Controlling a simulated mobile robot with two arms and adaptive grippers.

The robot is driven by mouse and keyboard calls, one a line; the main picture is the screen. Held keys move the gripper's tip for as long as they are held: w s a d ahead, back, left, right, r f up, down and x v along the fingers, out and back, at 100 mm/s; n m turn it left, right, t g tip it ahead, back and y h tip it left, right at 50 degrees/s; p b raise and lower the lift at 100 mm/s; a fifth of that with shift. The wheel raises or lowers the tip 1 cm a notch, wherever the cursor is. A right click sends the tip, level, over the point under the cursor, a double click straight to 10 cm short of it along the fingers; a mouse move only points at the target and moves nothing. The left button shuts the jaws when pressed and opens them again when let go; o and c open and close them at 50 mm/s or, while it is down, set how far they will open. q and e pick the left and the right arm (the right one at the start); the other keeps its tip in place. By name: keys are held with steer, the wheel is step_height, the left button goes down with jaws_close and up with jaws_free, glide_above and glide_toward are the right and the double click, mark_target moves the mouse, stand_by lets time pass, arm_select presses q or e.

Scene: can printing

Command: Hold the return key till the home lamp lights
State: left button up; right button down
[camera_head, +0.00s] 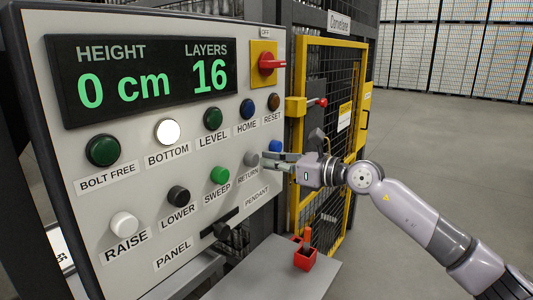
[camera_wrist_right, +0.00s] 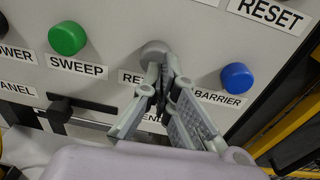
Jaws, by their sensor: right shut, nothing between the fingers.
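The grey return key (camera_head: 251,158) sits on the panel's lower button row, with its label just below. My right gripper (camera_head: 268,159) is shut and empty, its fingertips at the key. In the right wrist view the tips (camera_wrist_right: 162,72) overlap the lower edge of the return key (camera_wrist_right: 153,49); how far it is pressed cannot be told. The home lamp (camera_head: 248,108), above the key, is dark blue and looks unlit. My left gripper is not in view.
The blue barrier button (camera_wrist_right: 237,78) is right of the return key and the green sweep button (camera_wrist_right: 67,38) left. The bottom lamp (camera_head: 167,131) glows white. The display (camera_head: 150,78) reads 0 cm and 16 layers. A yellow-framed mesh gate (camera_head: 330,130) stands behind my right gripper.

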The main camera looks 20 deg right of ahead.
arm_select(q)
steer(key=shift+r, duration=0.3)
arm_select(e)
steer(key=shift+w+a+f, duration=0.1)
steer(key=shift+w+a, duration=0.3)
steer(key=shift+w, duration=0.15)
